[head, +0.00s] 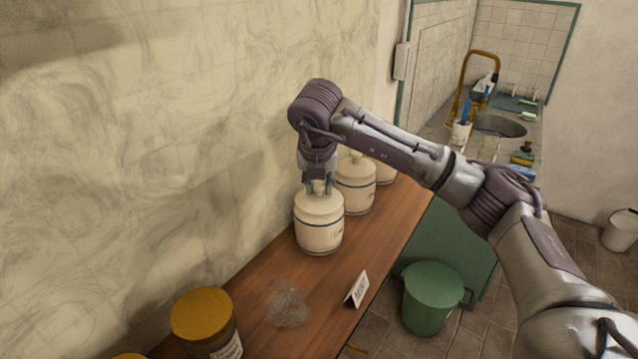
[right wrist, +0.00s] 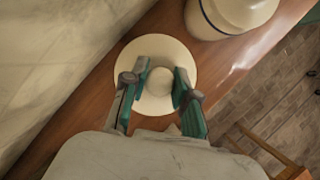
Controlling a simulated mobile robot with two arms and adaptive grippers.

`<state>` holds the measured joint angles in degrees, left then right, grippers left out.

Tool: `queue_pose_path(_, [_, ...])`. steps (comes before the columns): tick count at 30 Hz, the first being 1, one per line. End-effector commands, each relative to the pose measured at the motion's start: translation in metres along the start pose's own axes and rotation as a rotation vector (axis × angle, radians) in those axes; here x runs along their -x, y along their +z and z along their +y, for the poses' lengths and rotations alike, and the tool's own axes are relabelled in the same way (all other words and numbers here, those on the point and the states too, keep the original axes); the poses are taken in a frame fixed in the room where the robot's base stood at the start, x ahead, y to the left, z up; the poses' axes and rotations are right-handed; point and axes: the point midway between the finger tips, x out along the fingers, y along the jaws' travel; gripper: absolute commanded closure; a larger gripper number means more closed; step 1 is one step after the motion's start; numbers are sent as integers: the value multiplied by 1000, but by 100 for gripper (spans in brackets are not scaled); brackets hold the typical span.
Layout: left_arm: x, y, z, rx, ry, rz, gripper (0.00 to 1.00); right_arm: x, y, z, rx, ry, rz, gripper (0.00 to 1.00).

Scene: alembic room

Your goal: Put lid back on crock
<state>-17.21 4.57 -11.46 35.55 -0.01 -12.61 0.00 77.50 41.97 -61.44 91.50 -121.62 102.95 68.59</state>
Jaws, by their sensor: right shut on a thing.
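A cream crock (head: 319,226) with a dark blue band stands on the wooden counter (head: 365,238), close to the wall. Its round cream lid (right wrist: 184,53) with a knob (right wrist: 158,83) shows from above in the right wrist view. The lid looks seated on the crock's mouth, though the gripper partly hides the rim in the head view. My right gripper (head: 319,190) points straight down over the crock. Its teal fingers are shut on the lid's knob from both sides. My left gripper is not in view.
Similar lidded crocks (head: 356,183) stand just behind. A jar with a yellow lid (head: 202,315), a clear crumpled-looking item (head: 288,304) and a small sign card (head: 357,289) are nearer. A green bin (head: 431,298) stands on the floor right of the counter.

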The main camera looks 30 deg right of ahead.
Motion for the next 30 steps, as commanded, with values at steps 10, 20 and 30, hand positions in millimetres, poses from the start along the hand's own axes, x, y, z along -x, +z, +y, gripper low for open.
queue_pose_path(10, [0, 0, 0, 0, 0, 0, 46, 0, 0, 0, 0, 1, -1, 42])
queue_pose_path(20, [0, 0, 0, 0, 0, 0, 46, 0, 0, 0, 0, 0, 0, 42])
queue_pose_path(30, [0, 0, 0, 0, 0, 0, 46, 0, 0, 0, 0, 0, 0, 42])
